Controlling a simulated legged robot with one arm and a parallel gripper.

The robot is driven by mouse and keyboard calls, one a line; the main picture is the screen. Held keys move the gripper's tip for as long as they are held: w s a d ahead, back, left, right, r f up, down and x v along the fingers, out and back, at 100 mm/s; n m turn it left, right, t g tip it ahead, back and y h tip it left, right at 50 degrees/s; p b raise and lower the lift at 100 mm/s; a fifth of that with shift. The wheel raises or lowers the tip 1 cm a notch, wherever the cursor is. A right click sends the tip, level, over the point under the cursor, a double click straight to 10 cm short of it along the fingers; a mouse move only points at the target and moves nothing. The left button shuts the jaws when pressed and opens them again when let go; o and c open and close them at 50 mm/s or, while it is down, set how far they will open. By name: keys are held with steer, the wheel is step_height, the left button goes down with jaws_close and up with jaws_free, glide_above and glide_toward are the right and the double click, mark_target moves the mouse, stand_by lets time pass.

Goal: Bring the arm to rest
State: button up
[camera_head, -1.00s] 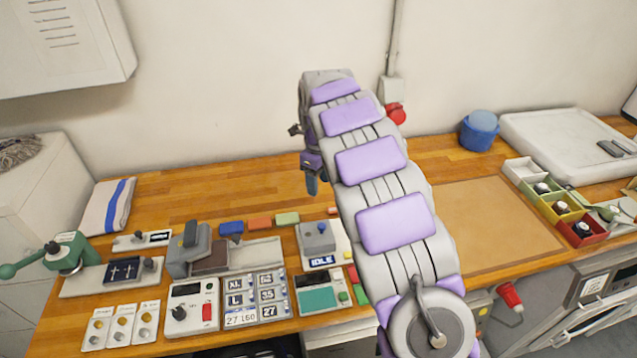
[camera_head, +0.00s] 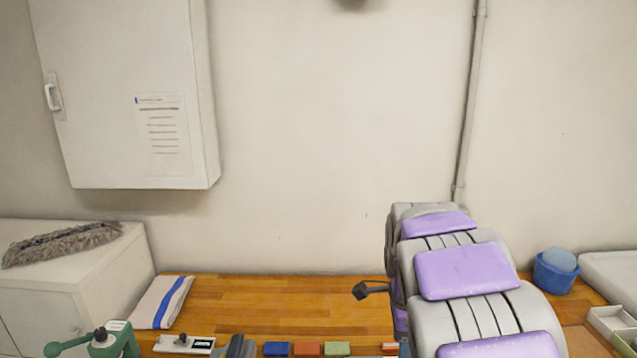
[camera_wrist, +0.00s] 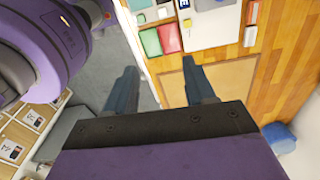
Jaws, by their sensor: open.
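My arm, with grey links and purple pads, rises at the lower right of the head view and reaches over the wooden bench (camera_head: 270,305). My gripper (camera_wrist: 160,92) shows in the wrist view with its two dark fingers spread and nothing between them. Below the fingers are the bench edge and a tan mat (camera_wrist: 208,80). In the head view the fingers are hidden behind my arm; only a small dark part sticks out at its left.
A white wall cabinet (camera_head: 125,70) hangs at upper left. A folded cloth (camera_head: 160,302), a green hand press (camera_head: 110,340) and coloured blocks (camera_head: 306,348) lie along the bench. A blue tub (camera_head: 555,270) stands right of my arm.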

steer(key=s+a+f+n+b, duration=0.1)
steer(key=s+f+n, duration=0.1)
steer(key=s+n, duration=0.7)
steer(key=s+a+f+n+g+b, duration=0.1)
steer(key=s+n, duration=0.9)
steer(key=s, duration=1.3)
steer(key=shift+s+a+f+y, duration=0.15)
steer(key=shift+a+f+y, duration=0.15)
steer(key=shift+a+f, duration=0.25)
steer(key=shift+d+f, duration=0.1)
steer(key=shift+c, duration=0.2)
